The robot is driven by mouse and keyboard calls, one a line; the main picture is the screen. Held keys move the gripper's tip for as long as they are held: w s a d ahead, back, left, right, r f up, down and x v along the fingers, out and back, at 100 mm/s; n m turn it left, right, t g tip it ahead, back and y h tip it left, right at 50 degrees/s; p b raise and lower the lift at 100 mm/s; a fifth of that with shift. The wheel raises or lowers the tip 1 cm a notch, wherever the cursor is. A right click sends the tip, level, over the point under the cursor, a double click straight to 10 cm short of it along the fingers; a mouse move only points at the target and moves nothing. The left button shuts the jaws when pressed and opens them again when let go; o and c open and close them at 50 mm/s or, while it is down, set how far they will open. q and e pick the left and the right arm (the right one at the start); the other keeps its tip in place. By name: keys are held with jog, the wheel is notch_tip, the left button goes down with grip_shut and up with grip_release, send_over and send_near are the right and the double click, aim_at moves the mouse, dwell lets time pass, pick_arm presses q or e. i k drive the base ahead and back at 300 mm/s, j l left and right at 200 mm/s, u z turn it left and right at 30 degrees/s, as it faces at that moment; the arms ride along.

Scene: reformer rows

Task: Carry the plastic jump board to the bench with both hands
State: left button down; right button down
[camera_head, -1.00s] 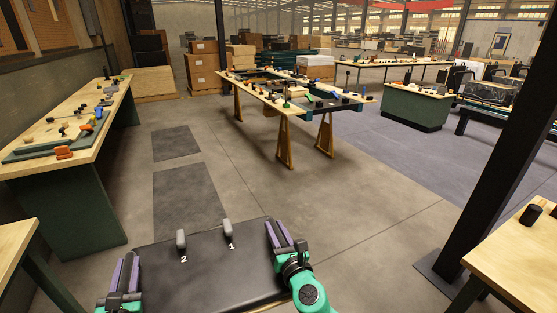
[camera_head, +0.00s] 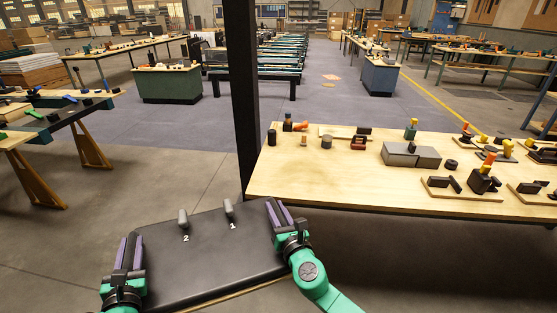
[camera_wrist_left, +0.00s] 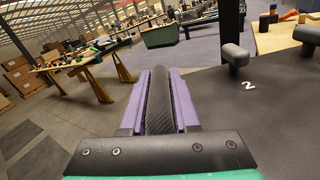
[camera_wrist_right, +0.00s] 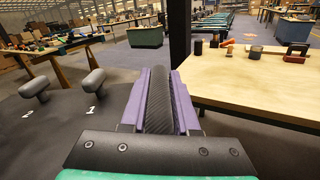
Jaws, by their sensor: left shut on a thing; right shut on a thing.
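The jump board (camera_head: 205,262) is a flat black padded panel with two grey pegs, numbered 2 and 1, along its far edge. It is held in front of me, roughly level and off the floor. My left gripper (camera_head: 130,252) is shut on its left edge. My right gripper (camera_head: 279,215) is shut on its right edge. The board's surface also shows in the left wrist view (camera_wrist_left: 240,125) and the right wrist view (camera_wrist_right: 60,118). A light wooden bench (camera_head: 290,178) stands ahead to the right; whether it is the task's bench I cannot tell.
A black post (camera_head: 243,90) rises just beyond the board, at the bench's left corner. The bench carries a grey block (camera_head: 411,154) and several small fixtures; its front left is bare. A trestle table (camera_head: 55,120) stands at the left. Open floor lies between them.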

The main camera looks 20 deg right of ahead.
aim_at(316, 174)
jog(key=i+l+z, duration=0.3)
jog(key=i+z, duration=0.2)
jog(key=i+l+z, duration=0.15)
jog(key=i+z, duration=0.3)
jog(key=i, duration=0.55)
